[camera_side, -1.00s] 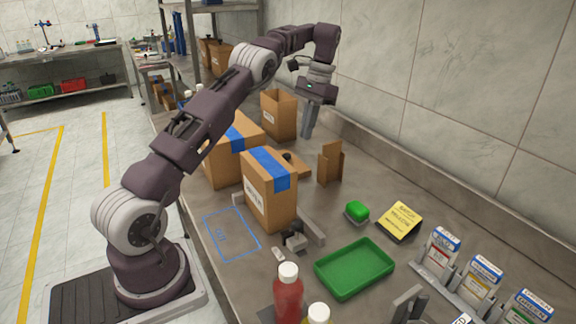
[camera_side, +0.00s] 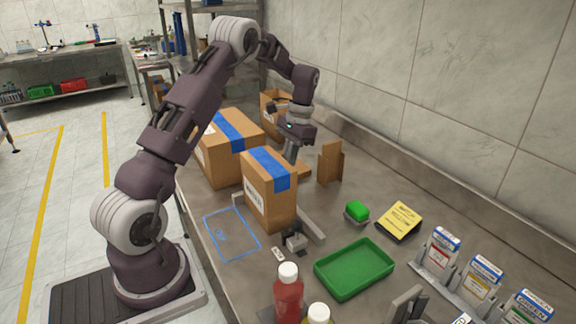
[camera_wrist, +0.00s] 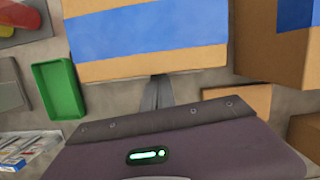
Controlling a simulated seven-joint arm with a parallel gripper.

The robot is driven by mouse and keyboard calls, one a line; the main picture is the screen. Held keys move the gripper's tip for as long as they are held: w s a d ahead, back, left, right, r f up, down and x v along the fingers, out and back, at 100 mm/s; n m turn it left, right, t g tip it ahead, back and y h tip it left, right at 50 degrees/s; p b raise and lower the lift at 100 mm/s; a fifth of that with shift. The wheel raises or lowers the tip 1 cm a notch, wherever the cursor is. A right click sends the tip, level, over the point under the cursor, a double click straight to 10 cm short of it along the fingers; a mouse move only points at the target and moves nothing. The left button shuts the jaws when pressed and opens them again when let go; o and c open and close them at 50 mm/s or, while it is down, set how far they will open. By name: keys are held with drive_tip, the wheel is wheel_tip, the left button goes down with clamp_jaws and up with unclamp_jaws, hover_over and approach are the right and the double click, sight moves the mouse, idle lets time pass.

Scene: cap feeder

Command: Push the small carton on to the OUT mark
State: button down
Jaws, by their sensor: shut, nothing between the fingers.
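The small carton (camera_side: 270,200) is brown with blue tape over its top and a white label. It stands upright beside the OUT mark (camera_side: 232,250), a blue outline on the bench to its left. My gripper (camera_side: 291,156) is shut and empty, low at the carton's wall side. Its fingertips are partly hidden behind the carton in the side view. In the wrist view the carton's taped top (camera_wrist: 145,30) lies just beyond my shut fingers (camera_wrist: 157,90). I cannot tell whether they touch it.
A larger taped carton (camera_side: 215,160) stands close behind the small one; it also shows in the wrist view (camera_wrist: 270,60). A small metal fixture (camera_side: 294,241) sits at the small carton's front. A green tray (camera_side: 355,270) and bottles (camera_side: 288,295) are nearer the camera. The marked area is clear.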

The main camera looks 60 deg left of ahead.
sight(268, 189)
drive_tip(key=s+d, duration=0.1)
drive_tip(key=s, duration=1.2)
drive_tip(key=shift+d, duration=0.15)
drive_tip(key=shift+w, duration=0.2)
